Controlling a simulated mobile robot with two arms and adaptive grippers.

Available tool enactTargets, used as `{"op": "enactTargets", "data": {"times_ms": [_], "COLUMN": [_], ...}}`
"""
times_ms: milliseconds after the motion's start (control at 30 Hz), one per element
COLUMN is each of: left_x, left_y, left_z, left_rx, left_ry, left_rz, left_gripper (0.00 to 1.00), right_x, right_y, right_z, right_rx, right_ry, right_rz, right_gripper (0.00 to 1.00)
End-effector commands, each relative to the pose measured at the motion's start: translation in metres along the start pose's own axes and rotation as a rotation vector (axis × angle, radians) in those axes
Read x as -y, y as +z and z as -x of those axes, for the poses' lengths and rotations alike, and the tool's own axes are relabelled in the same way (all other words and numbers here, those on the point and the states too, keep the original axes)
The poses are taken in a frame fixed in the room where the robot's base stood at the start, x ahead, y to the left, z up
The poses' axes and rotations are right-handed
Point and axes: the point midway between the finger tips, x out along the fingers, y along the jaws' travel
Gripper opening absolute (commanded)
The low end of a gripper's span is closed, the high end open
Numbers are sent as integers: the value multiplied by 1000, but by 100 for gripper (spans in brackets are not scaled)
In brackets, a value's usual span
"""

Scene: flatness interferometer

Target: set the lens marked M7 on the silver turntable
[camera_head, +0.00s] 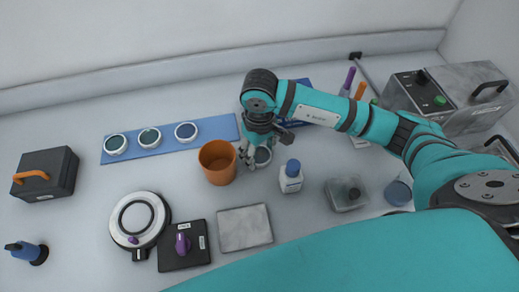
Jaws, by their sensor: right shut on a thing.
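My right gripper (254,150) points down and is shut on a lens (263,156) in a pale round mount, just right of the orange cup. The fingers hide part of this lens, and I cannot read a mark on it. I cannot tell whether it touches the table. Three similar lenses, a left one (116,144), a middle one (149,138) and a right one (186,132), sit on a long blue mat (218,126); their marks are unreadable. The silver turntable (120,226), a round disc with a dark ring, stands at the front left, with a small purple piece on it. My left gripper is out of view.
An orange cup (217,163) and a white bottle with a blue cap (291,178) stand close to the gripper. A black plate with a purple knob (183,245) adjoins the turntable. A grey slab (245,228) lies in front. A dark case (46,174) stands far left.

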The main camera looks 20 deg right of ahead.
Motion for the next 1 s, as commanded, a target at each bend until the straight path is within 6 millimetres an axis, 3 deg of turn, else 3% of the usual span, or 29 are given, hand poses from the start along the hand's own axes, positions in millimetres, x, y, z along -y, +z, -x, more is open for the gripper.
{"op": "enactTargets", "data": {"times_ms": [133, 167, 300, 733, 1000], "left_x": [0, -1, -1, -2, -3], "left_y": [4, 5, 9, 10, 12], "left_z": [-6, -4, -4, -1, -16], "left_rx": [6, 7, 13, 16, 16], "left_ry": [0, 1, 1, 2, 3], "left_rz": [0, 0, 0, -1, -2], "left_gripper": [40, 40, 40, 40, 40], "right_x": [0, 0, 0, 0, -1], "right_y": [0, 0, 0, -1, -2], "right_z": [-4, -3, -2, 6, 60], "right_rx": [-1, -1, 0, -4, -9], "right_ry": [1, 0, 0, 0, 1], "right_rz": [0, 0, 0, 0, 0], "right_gripper": [24, 62, 81, 82, 82]}}
